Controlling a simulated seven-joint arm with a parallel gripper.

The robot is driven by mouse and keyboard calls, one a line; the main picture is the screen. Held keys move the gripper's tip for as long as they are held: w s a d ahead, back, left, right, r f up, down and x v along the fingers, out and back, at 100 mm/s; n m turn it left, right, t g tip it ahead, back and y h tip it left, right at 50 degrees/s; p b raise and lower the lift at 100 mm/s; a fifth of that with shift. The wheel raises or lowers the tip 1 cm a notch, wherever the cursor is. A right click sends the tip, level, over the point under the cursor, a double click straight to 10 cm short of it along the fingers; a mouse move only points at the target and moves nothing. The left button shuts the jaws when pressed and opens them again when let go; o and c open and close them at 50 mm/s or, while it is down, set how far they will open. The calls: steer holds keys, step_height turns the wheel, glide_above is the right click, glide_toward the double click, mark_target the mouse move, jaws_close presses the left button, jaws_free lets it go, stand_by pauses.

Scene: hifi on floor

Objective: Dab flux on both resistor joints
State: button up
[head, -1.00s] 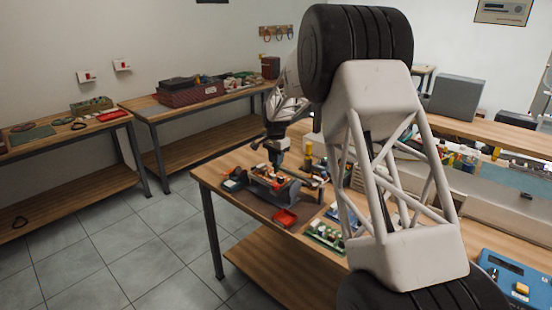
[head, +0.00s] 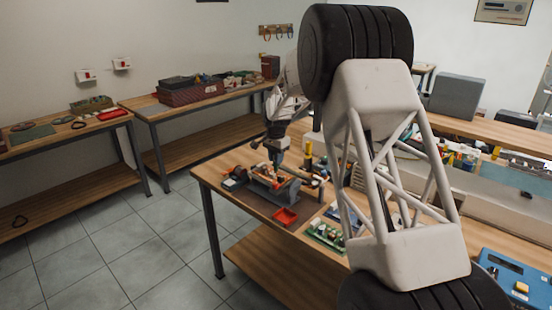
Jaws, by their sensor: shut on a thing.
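My gripper (head: 276,158) is over the workbench, low above a grey holder with orange parts (head: 288,188). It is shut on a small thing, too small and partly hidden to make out. Its tip reaches close to the holder; I cannot tell whether it touches. The resistor joints and any flux on them are too small to see.
A yellow-and-dark bottle (head: 308,156) stands behind the holder. A blue device (head: 515,285) is at the lower right. My arm covers much of the bench's middle. Side benches (head: 65,135) stand at the left, with open tiled floor in front.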

steer(key=shift+f, duration=0.55)
stand_by(1.9)
steer(key=shift+r, duration=0.15)
steer(key=shift+r, duration=2.2)
steer(key=shift+f, duration=0.1)
steer(key=shift+s+d+f, duration=0.25)
steer(key=shift+f, duration=0.3)
steer(key=shift+s+d+f, duration=0.25)
steer(key=shift+s+f, duration=0.05)
steer(key=shift+f, duration=0.25)
steer(key=shift+s+d+f, duration=0.25)
steer(key=shift+f, duration=0.3)
steer(key=shift+f, duration=0.6)
stand_by(0.9)
